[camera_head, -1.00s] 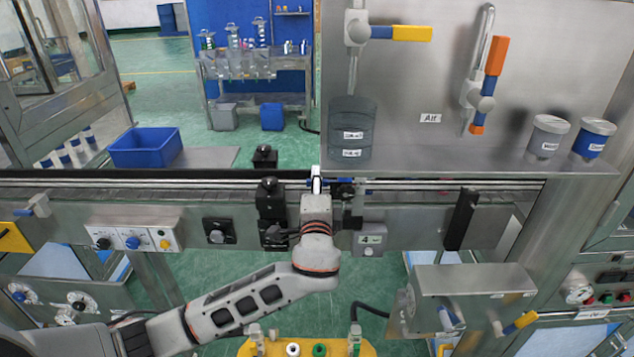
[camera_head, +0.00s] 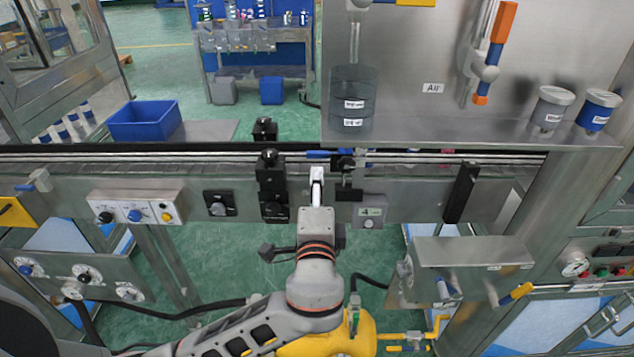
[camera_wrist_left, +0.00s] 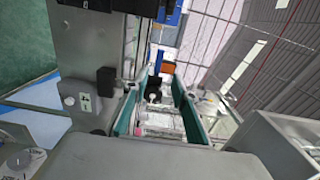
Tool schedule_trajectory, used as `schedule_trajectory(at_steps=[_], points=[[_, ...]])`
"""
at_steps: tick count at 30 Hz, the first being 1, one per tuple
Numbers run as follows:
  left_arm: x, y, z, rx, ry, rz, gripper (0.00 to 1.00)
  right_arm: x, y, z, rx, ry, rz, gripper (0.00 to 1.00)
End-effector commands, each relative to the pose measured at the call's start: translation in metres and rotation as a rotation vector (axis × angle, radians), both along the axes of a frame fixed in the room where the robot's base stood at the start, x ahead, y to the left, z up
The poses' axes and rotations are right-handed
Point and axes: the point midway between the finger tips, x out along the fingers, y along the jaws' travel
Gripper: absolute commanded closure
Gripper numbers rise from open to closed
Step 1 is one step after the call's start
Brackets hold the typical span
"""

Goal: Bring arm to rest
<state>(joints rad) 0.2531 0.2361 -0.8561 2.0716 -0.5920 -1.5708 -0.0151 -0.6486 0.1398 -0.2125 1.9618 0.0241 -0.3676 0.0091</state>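My left arm comes in from the bottom left in the head view. Its gripper (camera_head: 317,178) points away from me, just in front of the conveyor rail (camera_head: 420,158), between two black fixtures. A small blue part (camera_head: 318,154) shows on the rail beyond the fingertips. It is partly hidden and I cannot tell what it is. My right gripper is in neither view.
A black block fixture (camera_head: 271,187) stands close left of the gripper. A steel panel (camera_head: 440,60) rises behind the rail at right. A steel box (camera_head: 470,252) stands lower right. A yellow fixture (camera_head: 365,335) is partly hidden by my arm. A blue bin (camera_head: 144,120) stands at left.

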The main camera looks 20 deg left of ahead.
Motion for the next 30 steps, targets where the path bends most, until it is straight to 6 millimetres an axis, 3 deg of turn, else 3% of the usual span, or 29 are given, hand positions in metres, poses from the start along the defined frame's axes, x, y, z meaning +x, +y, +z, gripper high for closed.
schedule_trajectory(at_steps=[8, 11, 14, 17, 21, 24, 27, 30], points=[[0.000, 0.000, -0.002, -0.003, 0.004, -0.002, 0.73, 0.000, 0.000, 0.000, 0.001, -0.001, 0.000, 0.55], [0.000, -0.002, -0.020, -0.036, 0.041, -0.022, 0.73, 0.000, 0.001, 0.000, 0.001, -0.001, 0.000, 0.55], [-0.004, -0.005, -0.064, -0.125, 0.126, -0.067, 0.73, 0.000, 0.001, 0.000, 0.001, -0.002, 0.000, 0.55], [-0.019, -0.010, -0.127, -0.280, 0.245, -0.122, 0.73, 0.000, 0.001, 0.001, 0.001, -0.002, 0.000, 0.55], [-0.058, -0.015, -0.213, -0.560, 0.394, -0.169, 0.73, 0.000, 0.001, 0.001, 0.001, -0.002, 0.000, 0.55], [-0.094, -0.013, -0.262, -0.771, 0.464, -0.167, 0.73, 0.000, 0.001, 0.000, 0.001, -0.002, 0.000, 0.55], [-0.133, -0.004, -0.300, -0.978, 0.499, -0.139, 0.73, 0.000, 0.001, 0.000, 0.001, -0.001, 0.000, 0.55], [-0.167, 0.010, -0.324, -1.150, 0.503, -0.093, 0.73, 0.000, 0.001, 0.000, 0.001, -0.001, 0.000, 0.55]])
